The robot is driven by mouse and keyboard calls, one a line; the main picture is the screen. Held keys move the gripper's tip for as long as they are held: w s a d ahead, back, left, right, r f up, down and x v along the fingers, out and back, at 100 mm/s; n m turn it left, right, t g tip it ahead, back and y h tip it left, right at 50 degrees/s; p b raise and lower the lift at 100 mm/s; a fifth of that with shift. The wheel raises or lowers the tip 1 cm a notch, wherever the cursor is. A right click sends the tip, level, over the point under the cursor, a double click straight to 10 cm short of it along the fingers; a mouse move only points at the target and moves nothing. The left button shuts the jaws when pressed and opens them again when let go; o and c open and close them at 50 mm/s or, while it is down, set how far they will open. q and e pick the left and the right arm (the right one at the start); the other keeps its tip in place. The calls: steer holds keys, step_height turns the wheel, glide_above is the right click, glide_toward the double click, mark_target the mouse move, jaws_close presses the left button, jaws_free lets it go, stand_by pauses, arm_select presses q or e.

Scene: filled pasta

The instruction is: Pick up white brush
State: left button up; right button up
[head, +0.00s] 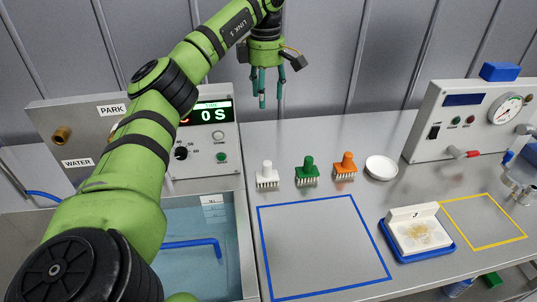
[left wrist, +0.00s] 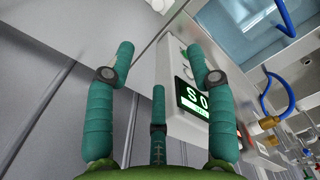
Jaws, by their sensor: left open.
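The white brush (head: 267,176) stands on the steel bench with its bristles down, leftmost in a row of three brushes. My left gripper (head: 270,100) is open and empty, raised in front of the back wall, above and behind the white brush and apart from it. In the left wrist view its teal fingers (left wrist: 160,62) are spread with nothing between them. A pale thing is cut off at the top edge there; I cannot tell what it is. My right gripper is not in view.
A green brush (head: 307,171) and an orange brush (head: 345,166) stand to the right, then a white dish (head: 381,168). In front are a blue-outlined square (head: 320,292) and a blue tray (head: 428,256). A water bath (head: 205,262) lies left, its control box (head: 222,145) behind.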

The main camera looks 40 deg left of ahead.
arm_select(q)
steer(key=b, duration=0.5)
glide_above(268, 163)
step_height(268, 163, down, 8)
step_height(268, 163, down, 12)
steer(key=shift+a+b, duration=0.15)
steer(key=shift+b, duration=0.8)
steer(key=shift+w+f+p, duration=0.1)
steer(key=shift+f+p, duration=0.25)
steer(key=shift+f, duration=2.5)
jaws_close()
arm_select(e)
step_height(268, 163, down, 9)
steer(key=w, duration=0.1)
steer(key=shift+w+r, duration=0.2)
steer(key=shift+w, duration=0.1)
